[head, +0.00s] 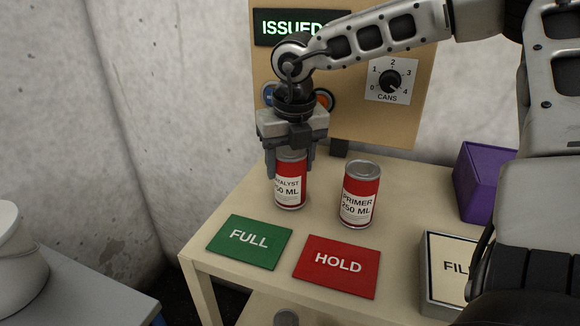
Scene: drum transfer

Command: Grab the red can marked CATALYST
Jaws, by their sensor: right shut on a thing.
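The red can marked CATALYST (289,196) stands upright on the table, behind the gap between the green and red mats. My right gripper (290,168) points straight down over it, with its fingers on both sides of the can's upper part, and is shut on it. The gripper hides the can's top and part of its label. A second red can, marked PRIMER (358,200), stands upright just to the right, apart from the gripper. My left gripper is not in view.
A green FULL mat (248,256) and a red HOLD mat (337,282) lie at the table's front. A FILL-marked tray (428,300) and a purple box (476,190) are on the right. A panel (352,122) with an ISSUED display and CANS dial stands behind.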

